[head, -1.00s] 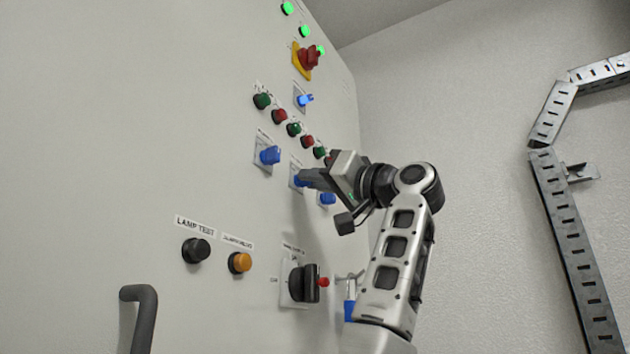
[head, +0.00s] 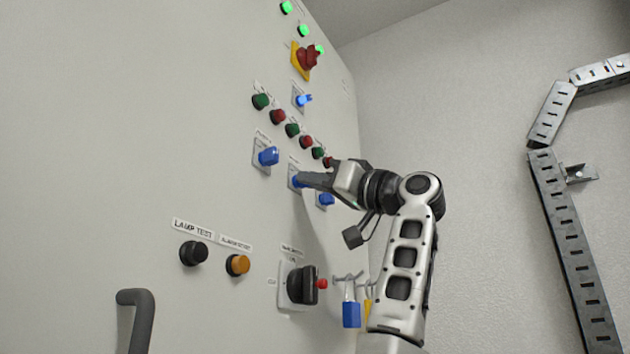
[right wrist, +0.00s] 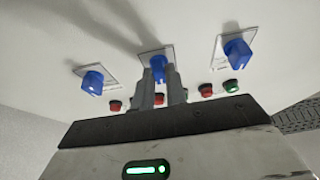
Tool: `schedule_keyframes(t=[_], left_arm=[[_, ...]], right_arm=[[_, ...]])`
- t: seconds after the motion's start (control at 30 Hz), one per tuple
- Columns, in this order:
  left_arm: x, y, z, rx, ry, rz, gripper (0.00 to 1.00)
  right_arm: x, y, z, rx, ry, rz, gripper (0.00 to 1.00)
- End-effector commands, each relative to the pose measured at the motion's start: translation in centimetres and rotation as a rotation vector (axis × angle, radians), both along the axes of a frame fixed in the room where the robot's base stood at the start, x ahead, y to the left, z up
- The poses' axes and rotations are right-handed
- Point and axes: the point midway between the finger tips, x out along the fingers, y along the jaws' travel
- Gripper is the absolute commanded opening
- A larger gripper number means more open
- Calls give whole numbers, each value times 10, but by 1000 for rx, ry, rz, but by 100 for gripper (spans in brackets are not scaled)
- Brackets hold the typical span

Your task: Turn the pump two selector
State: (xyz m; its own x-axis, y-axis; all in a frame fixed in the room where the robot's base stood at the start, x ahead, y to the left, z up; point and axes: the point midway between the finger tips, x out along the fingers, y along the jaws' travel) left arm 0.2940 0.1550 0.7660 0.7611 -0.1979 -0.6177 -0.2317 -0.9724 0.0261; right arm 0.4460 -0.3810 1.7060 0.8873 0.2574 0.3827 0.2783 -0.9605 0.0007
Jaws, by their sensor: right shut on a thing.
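Three blue selector knobs sit in a row on the pale cabinet face. The middle one, taken as the pump two selector (head: 297,182), is largely covered by my right gripper (head: 305,180). The right wrist view shows this middle knob (right wrist: 158,64) between the two fingers of my right gripper (right wrist: 163,88), which is shut on it. Another blue selector (head: 267,156) is to the left in the head view, and one (head: 326,199) is to the right, just below my gripper. The small labels are too blurred to read. My left gripper is not in view.
Green and red push buttons (head: 292,130) run just above the selectors. Below are a black lamp test button (head: 194,253), an orange button (head: 237,265), a black rotary switch (head: 300,286) and a blue padlock (head: 351,314). A grey handle (head: 137,310) sticks out lower left.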

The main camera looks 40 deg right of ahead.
Motion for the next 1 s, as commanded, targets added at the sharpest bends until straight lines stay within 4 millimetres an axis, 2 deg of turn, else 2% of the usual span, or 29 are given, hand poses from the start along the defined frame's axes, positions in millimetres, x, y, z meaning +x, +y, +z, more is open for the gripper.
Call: schedule_keyframes(t=[0.03, 0.1, 0.47, 0.67, 1.0], left_arm=[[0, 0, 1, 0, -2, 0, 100], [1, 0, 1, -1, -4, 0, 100], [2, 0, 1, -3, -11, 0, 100], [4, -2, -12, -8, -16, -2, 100], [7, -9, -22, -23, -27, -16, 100]], right_arm=[[1, 0, -1, -1, 2, 0, 22], [0, 0, 0, -1, 2, 0, 35], [-5, -2, -3, 1, -1, -1, 35], [-35, -11, -19, 1, -3, -4, 35], [-108, -32, -49, 0, -3, -4, 35]])
